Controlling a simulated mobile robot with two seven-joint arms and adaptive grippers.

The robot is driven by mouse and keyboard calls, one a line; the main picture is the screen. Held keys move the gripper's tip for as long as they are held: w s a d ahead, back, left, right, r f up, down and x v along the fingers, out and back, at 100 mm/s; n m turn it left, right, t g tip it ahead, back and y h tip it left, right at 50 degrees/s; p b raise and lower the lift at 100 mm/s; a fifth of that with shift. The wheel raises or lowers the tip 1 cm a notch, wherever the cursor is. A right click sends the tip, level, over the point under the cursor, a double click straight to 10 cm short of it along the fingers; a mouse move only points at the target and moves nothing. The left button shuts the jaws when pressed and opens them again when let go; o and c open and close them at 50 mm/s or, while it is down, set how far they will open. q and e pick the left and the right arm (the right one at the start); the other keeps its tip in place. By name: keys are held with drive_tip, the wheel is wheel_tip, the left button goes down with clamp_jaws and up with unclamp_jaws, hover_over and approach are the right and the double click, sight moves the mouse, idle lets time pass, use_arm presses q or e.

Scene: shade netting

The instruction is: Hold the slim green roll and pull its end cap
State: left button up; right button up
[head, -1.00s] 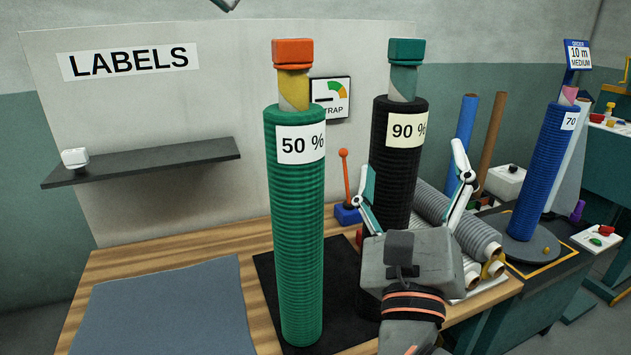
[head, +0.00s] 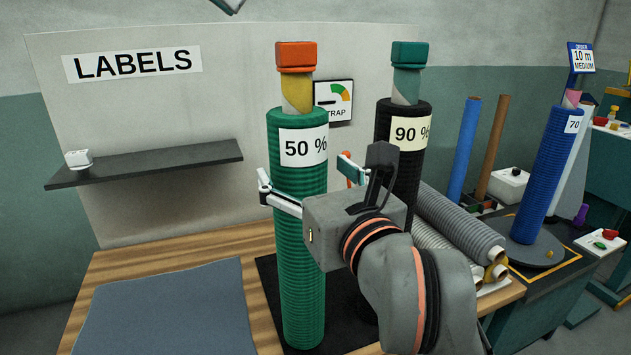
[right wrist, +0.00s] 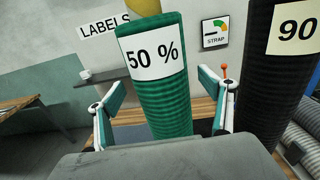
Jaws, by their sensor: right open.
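The slim green roll (head: 301,250), labelled 50 %, stands upright on the bench. Its orange end cap (head: 296,55) sits on top of a yellow core. My right gripper (head: 308,180) is open at the roll's upper half, below the label. One finger shows at the roll's left, the other at its right. In the right wrist view the green roll (right wrist: 167,105) stands between the open fingers (right wrist: 160,88), with gaps at both sides; its cap is out of that view. My left gripper cannot be made out.
A black roll (head: 403,165) labelled 90 %, with a teal cap (head: 409,54), stands close at the right. Grey rolls (head: 450,230) lie beyond it. A shelf (head: 150,163) is on the panel behind. A blue-grey mat (head: 165,310) lies clear at the left.

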drive_tip(key=shift+x, duration=1.8)
drive_tip(key=c, duration=1.6)
drive_tip(key=shift+o, duration=0.2)
